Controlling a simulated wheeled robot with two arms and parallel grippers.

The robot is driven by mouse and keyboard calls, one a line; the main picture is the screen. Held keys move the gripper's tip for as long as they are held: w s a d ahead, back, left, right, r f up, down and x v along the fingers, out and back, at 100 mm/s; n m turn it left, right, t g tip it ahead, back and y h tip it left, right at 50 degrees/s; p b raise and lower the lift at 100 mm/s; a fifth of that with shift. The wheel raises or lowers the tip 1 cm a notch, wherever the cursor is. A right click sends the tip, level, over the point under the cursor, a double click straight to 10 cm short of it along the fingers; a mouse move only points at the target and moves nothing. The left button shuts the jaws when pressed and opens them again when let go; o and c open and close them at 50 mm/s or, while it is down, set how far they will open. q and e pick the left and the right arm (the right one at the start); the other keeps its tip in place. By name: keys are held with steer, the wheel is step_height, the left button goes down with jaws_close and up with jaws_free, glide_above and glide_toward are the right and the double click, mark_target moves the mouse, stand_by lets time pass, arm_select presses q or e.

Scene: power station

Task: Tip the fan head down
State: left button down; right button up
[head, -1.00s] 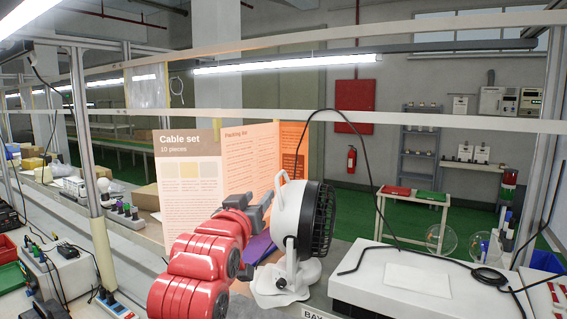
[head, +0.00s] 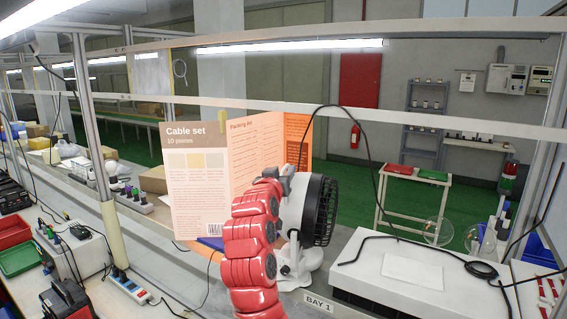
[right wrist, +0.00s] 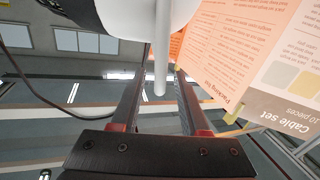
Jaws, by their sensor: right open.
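The white fan head (head: 297,210) with its black grille (head: 323,212) faces right in the head view, roughly upright on its white base (head: 300,270). My right gripper (head: 280,176) is at the upper back of the fan head, partly hidden behind my red arm. In the right wrist view, the white fan housing (right wrist: 130,18) fills the top. Its pale handle (right wrist: 162,55) hangs between the two spread fingers of my right gripper (right wrist: 160,85), apart from both as far as I can tell. My left gripper is not in view.
A folded "Cable set" board (head: 198,190) stands close left of my right gripper. A white box (head: 425,275) with a black cable lies right of the fan. A frame post (head: 92,140) stands left, and a metal rail (head: 250,107) crosses behind.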

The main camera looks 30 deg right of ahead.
steer(key=shift+w+d, duration=0.35)
steer(key=shift+c, duration=0.2)
jaws_close()
stand_by(1.1)
